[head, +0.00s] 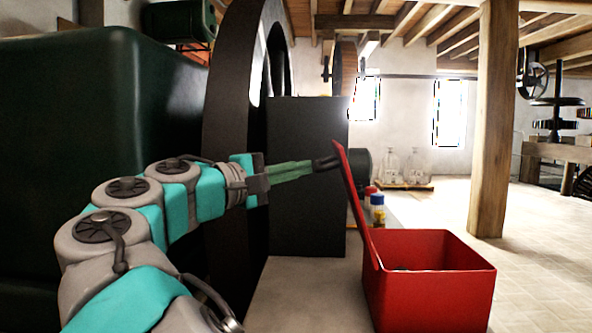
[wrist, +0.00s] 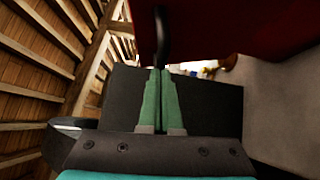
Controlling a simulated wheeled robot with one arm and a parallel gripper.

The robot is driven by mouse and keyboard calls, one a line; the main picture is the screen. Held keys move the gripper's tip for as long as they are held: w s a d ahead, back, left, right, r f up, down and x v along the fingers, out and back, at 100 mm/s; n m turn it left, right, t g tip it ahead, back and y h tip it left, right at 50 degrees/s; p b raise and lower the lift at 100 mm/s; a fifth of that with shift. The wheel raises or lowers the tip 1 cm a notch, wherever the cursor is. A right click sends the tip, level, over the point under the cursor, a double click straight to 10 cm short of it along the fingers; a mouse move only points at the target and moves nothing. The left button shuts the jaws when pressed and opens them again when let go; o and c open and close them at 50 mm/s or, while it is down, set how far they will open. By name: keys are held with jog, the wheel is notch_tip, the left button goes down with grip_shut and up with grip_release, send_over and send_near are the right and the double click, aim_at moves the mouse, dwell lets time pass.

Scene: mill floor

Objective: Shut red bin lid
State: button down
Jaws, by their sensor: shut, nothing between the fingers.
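The red bin (head: 430,282) stands at the lower right of the head view, open at the top. Its red lid (head: 357,205) stands raised on the bin's left side, leaning slightly left at the top. A dark handle (head: 326,162) sticks out from the lid's left face near its upper edge. My gripper (head: 312,166) has its green fingers shut and empty, pointing right at the handle. In the wrist view, the closed fingertips (wrist: 160,72) lie just below the handle (wrist: 163,35), with the lid (wrist: 220,25) beyond. I cannot tell whether they touch.
A dark box-like block (head: 305,190) and a large dark wheel (head: 232,130) stand behind my arm. Small red- and yellow-topped containers (head: 376,205) are behind the lid. Glass bottles (head: 402,168) stand further back.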

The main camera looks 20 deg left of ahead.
jog(key=d+r+m+g+y+p, duration=0.1)
jog(key=d, duration=0.1)
jog(key=w+d+r+m+g+p, duration=0.1)
jog(key=d+r, duration=0.1)
jog(key=d, duration=0.1)
jog(key=d+r+m+g+y+p, duration=0.1)
jog(key=d+r, duration=0.1)
jog(key=d, duration=0.1)
jog(key=shift+w+m+y+p, duration=0.3)
jog(key=shift+w+p, duration=0.1)
jog(key=w+d+m+g+y, duration=0.2)
jog(key=d+m+y, duration=0.1)
jog(key=d, duration=0.6)
jog(key=w+d+f+m+g+y+b, duration=0.1)
jog(key=w+d+f+m+g+y, duration=0.1)
jog(key=d+f+y, duration=0.6)
jog(key=shift+w+d+f+m+g+y+b, duration=0.35)
jog(key=shift+w+d+f+m, duration=0.6)
jog(key=shift+d+f, duration=1.35)
jog(key=shift+s+d+r, duration=0.2)
jog(key=shift+d+r, duration=0.15)
jog(key=shift+d, duration=0.05)
